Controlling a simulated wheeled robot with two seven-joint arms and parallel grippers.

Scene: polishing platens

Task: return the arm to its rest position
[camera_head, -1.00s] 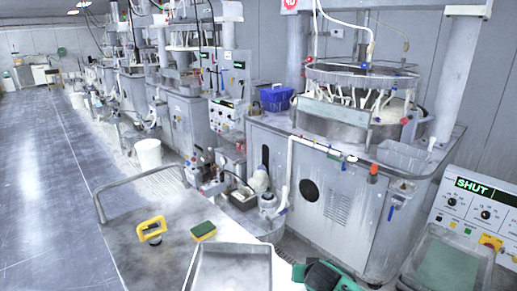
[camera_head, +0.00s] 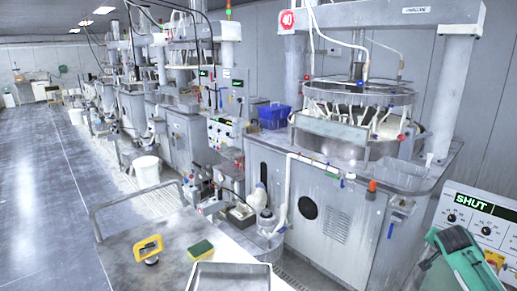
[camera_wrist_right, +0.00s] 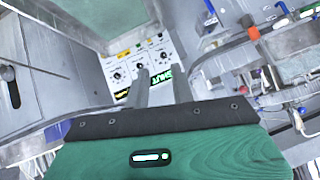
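My right gripper (camera_wrist_right: 160,88) shows in the right wrist view as two grey fingers standing apart in front of a dark mount and green housing. The space between the fingers is empty. In the head view the right arm's green end is at the lower right, in front of the white control panel (camera_head: 480,222) lit with "SHUT". It hides part of that panel; contact with it cannot be seen. My left gripper is not in view.
The polishing machine (camera_head: 345,215) stands at centre right with a blue basket (camera_head: 273,116). A cart top (camera_head: 180,232) in front holds a yellow-handled tool (camera_head: 148,248), a sponge (camera_head: 202,249) and a metal tray (camera_head: 232,268). The floor (camera_head: 45,200) at left is open.

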